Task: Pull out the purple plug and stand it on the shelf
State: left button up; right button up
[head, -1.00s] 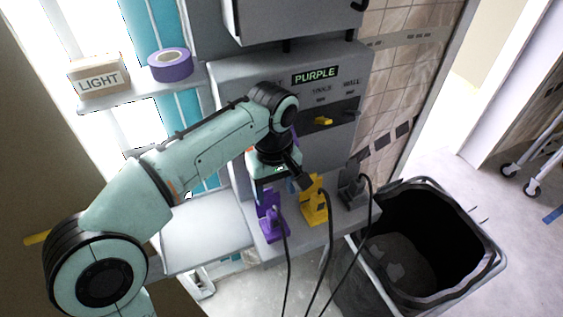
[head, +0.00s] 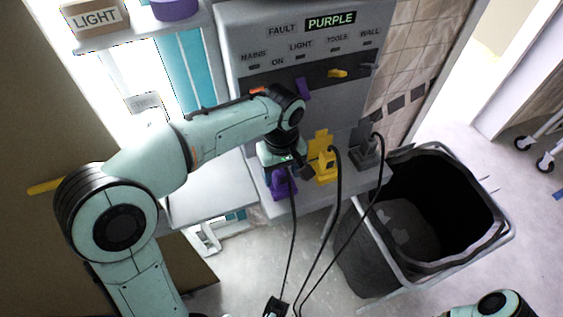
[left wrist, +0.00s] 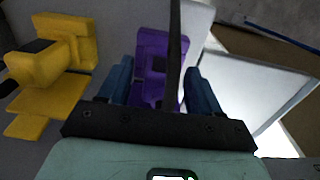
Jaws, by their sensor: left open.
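The purple plug (head: 284,186) sits in the leftmost place on the ledge under the panel, with a black cable running down from it. My left gripper (head: 277,169) is right at it, partly covering it from above. In the left wrist view the purple plug (left wrist: 152,58) shows between the two blue fingers of the left gripper (left wrist: 160,84), which are apart with a gap on each side. The cable crosses in front of the plug. A pale flat shelf (head: 208,190) is left of the ledge. My right gripper is not seen.
A yellow plug (head: 325,168) and a grey plug (head: 368,152) stand to the right, with hanging cables. The grey panel (head: 300,60) reads PURPLE beside FAULT. A black bin (head: 425,215) is at right. An upper shelf (head: 148,27) holds a LIGHT box (head: 95,18) and purple tape (head: 175,8).

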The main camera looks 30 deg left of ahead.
pick_arm(q)
jog(key=shift+f, duration=0.4)
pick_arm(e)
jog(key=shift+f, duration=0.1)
pick_arm(q)
grip_shut()
jog(key=shift+r, duration=0.1)
jog(key=shift+r, duration=0.1)
jog(key=shift+r+p, duration=2.4)
jog(key=shift+r, duration=0.45)
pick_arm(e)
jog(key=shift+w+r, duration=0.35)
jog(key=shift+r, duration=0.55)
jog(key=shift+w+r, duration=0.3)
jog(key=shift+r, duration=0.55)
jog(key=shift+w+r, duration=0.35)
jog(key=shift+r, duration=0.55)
